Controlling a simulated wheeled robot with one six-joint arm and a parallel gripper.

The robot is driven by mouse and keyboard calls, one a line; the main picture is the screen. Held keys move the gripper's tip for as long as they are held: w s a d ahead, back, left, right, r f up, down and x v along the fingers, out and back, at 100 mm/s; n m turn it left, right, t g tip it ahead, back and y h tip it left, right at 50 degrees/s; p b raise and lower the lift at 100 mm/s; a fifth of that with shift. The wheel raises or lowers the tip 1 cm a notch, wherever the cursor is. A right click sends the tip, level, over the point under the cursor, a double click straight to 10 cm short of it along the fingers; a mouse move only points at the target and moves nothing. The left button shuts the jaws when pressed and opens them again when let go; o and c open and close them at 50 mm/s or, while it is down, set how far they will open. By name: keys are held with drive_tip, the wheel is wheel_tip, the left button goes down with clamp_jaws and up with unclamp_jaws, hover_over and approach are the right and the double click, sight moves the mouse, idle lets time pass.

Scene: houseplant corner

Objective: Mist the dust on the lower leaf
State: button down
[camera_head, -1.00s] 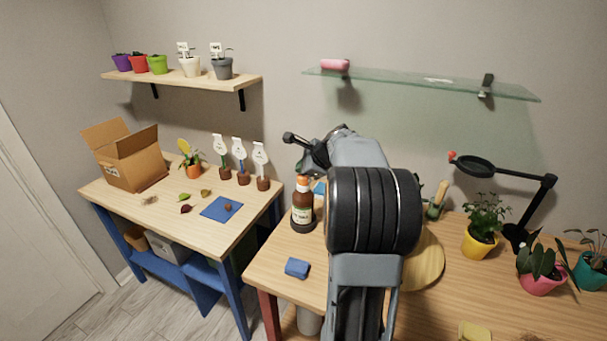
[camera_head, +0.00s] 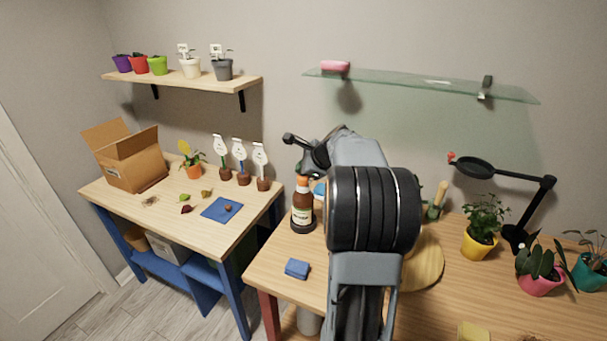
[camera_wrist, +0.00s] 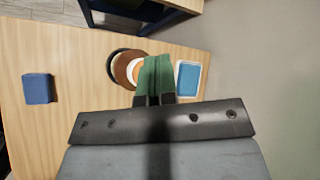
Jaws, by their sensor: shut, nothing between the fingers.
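A brown bottle with an orange top and a pale label (camera_head: 303,212) stands upright at the left of the near table. In the wrist view its round brown body and orange top (camera_wrist: 127,70) show from above, partly behind my fingers. My gripper (camera_wrist: 154,72) has its green fingers shut together with nothing between them, over the bottle's edge in that view; I cannot tell the height gap. A dark broad-leaved plant in a pink pot (camera_head: 541,282) stands at the right. Dust on a leaf is too small to tell.
A blue block (camera_head: 297,268) lies in front of the bottle, and a blue, white-rimmed thing (camera_wrist: 188,78) is beside it. A yellow-potted plant (camera_head: 480,242), a teal-potted plant (camera_head: 589,270) and a black magnifier lamp (camera_head: 518,236) stand right. A glass shelf (camera_head: 420,84) hangs above.

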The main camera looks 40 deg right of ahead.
wheel_tip(320, 180, up, 6)
drive_tip(key=p, duration=0.5)
idle(0.9)
